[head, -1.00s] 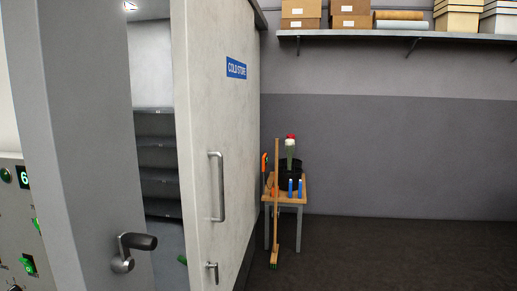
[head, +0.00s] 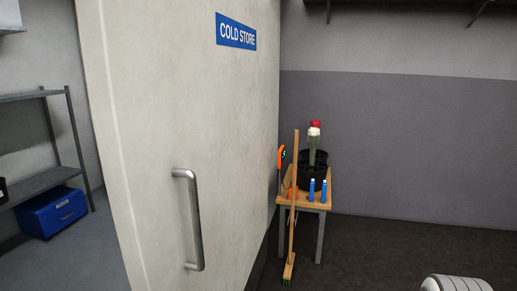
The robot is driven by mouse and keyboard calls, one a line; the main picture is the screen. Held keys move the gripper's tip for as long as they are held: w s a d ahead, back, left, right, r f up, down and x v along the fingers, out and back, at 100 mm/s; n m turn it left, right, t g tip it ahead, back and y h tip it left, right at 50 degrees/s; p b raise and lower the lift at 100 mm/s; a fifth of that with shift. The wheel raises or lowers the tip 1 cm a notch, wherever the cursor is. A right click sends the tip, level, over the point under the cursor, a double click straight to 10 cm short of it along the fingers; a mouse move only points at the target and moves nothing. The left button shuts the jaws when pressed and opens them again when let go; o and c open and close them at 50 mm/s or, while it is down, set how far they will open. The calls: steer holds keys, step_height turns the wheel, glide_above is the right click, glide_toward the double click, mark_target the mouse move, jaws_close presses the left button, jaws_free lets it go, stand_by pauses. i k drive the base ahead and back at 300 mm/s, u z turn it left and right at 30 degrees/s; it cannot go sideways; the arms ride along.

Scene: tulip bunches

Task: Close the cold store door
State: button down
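The cold store door (head: 150,130) is a pale panel with a blue "COLD STORE" sign (head: 236,31) and a long vertical metal handle (head: 194,220). It stands open: to the left of its near edge I see into the room behind. The handle is free, with nothing touching it. My gripper is not in view, so whether it is open or shut is hidden. A white ribbed rounded part (head: 455,284), probably of my arm, shows at the bottom right, well apart from the door.
Behind the opening are grey shelves (head: 45,185) and a blue box (head: 52,213). Right of the door stands a small wooden table (head: 325,190) with a black bucket (head: 313,170), and a broom (head: 292,215) leans there. The dark floor at the right is clear.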

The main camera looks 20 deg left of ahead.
mark_target(179, 90)
steer(key=i, duration=2.85)
steer(key=u, duration=2.25)
